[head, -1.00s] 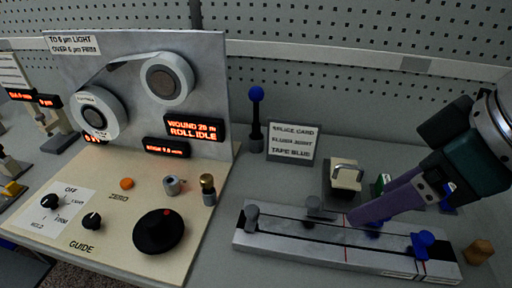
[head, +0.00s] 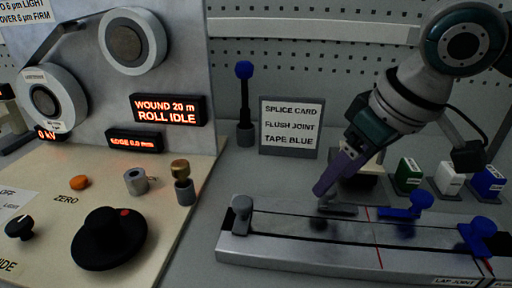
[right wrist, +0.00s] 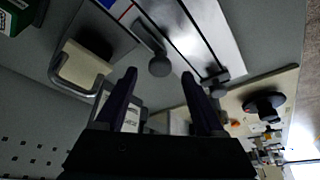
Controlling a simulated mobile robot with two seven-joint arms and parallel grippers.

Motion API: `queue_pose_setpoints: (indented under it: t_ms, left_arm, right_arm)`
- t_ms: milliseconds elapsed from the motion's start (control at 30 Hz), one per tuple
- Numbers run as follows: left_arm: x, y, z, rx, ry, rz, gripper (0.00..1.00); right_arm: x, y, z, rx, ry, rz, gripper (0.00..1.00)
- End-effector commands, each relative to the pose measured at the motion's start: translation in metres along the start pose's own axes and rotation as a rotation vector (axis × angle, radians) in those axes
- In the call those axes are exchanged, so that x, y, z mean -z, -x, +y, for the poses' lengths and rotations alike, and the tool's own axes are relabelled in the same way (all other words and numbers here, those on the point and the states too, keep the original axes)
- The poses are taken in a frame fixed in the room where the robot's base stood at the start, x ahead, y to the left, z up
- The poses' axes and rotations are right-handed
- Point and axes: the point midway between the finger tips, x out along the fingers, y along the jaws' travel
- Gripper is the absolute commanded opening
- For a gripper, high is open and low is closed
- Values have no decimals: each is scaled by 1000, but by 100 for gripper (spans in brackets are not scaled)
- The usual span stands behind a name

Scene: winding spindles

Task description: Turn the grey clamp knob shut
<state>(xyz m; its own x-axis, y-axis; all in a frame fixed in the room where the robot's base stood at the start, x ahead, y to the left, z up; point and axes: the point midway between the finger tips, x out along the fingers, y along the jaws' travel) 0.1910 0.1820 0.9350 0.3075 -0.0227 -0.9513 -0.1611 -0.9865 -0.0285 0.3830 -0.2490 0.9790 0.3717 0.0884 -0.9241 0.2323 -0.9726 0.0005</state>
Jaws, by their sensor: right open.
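The splice block (head: 290,254) is a long silver bar with a dark slot. A grey clamp knob (head: 242,204) stands at its left end. A second grey clamp (head: 341,210) lies near the middle, partly behind my right gripper (head: 319,193). The right wrist view shows one grey knob (right wrist: 160,66) just beyond the fingertips and another (right wrist: 218,90) farther right. My right gripper (right wrist: 158,82) is open there, with nothing between its fingers. I cannot tell whether a finger touches a knob. My left gripper is not in view.
Blue clamps (head: 421,201) (head: 480,228) sit on the block's right part. Behind it are a tape dispenser (head: 362,187), green (head: 408,176), white (head: 449,180) and blue (head: 488,182) boxes, and a sign (head: 290,126). The winder panel (head: 180,215) with a black dial (head: 108,240) lies left.

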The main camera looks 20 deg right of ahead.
Motion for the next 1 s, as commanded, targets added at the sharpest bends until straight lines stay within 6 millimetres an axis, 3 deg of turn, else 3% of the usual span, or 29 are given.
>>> queue_pose_setpoints:
  t_ms: [200,500,1000]
  left_arm:
    - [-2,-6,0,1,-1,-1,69]
    - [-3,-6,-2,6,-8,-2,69]
    - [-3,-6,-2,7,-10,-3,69]
  right_arm:
    - [0,-25,0,0,1,0,71]
    - [0,-27,0,0,2,1,71]
    - [0,-27,0,0,2,1,16]
